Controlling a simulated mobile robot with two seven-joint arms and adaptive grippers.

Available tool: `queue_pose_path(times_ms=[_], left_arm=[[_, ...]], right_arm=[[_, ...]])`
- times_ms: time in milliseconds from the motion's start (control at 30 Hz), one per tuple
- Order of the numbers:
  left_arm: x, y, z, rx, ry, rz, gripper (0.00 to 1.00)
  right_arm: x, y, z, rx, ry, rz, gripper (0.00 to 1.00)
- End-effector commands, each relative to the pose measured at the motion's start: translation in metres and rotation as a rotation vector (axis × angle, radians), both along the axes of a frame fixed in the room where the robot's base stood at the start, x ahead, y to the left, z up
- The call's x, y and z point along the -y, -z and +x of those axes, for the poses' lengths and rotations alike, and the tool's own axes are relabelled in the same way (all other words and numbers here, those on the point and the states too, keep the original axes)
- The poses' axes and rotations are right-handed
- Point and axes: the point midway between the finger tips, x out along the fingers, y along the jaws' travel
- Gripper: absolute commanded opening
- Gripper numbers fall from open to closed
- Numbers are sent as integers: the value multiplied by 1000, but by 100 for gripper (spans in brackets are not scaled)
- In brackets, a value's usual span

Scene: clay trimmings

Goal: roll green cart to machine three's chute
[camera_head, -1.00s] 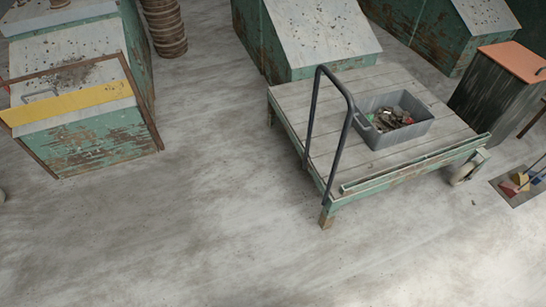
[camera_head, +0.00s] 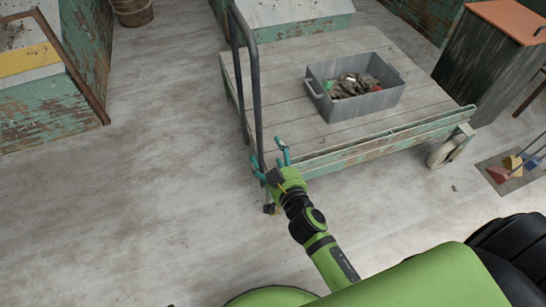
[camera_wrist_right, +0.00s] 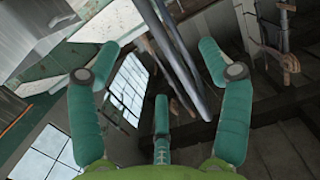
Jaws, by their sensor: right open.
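The green cart (camera_head: 390,138) has a grey plank deck, worn green side rails and a caster at its right end. Its dark push handle (camera_head: 257,95) stands upright at the left end. A grey bin (camera_head: 358,103) of clay scraps sits on the deck. My right gripper (camera_head: 270,155) is open at the lower part of the near handle post; contact cannot be told. In the right wrist view, dark handle bars (camera_wrist_right: 183,62) run between the spread teal fingers. My left gripper is out of view. Which machine is number three cannot be told.
Worn green machines stand at left (camera_head: 45,112) and behind the cart (camera_head: 300,20). A dark bin with an orange lid (camera_head: 508,20) stands at right, near a floor mat (camera_head: 495,176) with brushes. The floor at front left is clear.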

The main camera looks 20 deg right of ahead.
Motion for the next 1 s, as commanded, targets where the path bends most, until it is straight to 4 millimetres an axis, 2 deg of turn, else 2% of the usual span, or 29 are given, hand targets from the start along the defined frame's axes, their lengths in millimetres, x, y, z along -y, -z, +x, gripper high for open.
queue_pose_path(times_ms=[33, 100, 233, 467, 1000], left_arm=[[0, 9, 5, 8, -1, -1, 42], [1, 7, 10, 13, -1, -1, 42], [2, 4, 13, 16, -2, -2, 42], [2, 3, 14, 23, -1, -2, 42], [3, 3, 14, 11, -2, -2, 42]], right_arm=[[2, -12, 3, 57, 9, 9, 78], [4, -33, 5, 111, 18, 16, 78], [6, -52, 8, 154, 24, 22, 78], [6, -55, 30, 157, 24, 20, 78], [6, -52, 107, 154, 24, 23, 78]])
